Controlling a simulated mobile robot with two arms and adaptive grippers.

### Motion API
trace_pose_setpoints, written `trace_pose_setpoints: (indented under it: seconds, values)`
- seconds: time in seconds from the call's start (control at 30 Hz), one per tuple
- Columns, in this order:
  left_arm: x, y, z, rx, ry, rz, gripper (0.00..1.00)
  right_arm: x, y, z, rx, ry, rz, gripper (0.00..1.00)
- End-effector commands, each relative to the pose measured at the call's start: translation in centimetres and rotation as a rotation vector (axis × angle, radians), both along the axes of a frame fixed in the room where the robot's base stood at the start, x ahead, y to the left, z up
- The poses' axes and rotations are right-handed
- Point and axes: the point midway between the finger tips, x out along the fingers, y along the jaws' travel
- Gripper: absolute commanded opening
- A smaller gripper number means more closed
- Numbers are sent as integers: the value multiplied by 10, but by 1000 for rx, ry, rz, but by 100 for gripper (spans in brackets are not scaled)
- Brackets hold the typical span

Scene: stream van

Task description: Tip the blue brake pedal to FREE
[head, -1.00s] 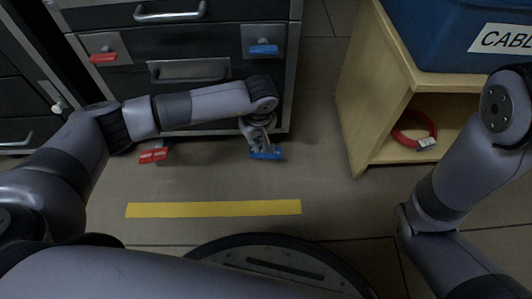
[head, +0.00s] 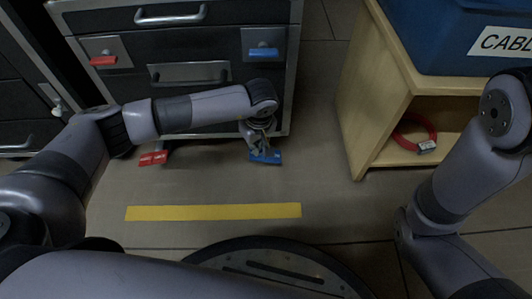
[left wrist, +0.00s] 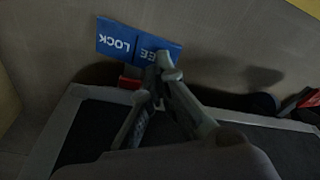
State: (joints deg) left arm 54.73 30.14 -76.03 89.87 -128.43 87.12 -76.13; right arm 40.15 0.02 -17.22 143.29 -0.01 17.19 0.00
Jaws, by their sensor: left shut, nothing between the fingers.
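The blue brake pedal (head: 265,157) sits low at the right front foot of the cabinet, close to the floor. In the left wrist view the blue pedal (left wrist: 117,40) shows a LOCK half and a FREE half, the latter partly covered by my fingers. My left gripper (head: 258,145) is shut and empty, its fingertips (left wrist: 165,72) over the FREE half in the left wrist view. They look in contact with it or very close; I cannot tell which. The pedal's tilt is hard to judge. My right arm is at the right, its gripper out of view.
A red pedal (head: 152,158) sits at the cabinet's left foot. The drawer cabinet (head: 215,110) carries a red tag (head: 103,61) and a blue tag (head: 263,52). A wooden shelf (head: 362,120) with a blue bin stands right. Floor around the yellow strip (head: 213,211) is clear.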

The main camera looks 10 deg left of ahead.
Motion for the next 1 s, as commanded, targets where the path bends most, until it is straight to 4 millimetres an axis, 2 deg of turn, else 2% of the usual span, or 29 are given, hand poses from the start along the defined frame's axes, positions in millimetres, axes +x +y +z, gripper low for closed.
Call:
trace_pose_setpoints:
  seconds: [1.0]
  values:
    - [0, 0, -9, 0, 0, 0, 0, 1, 0, -6, 0, 2, -1, 0]
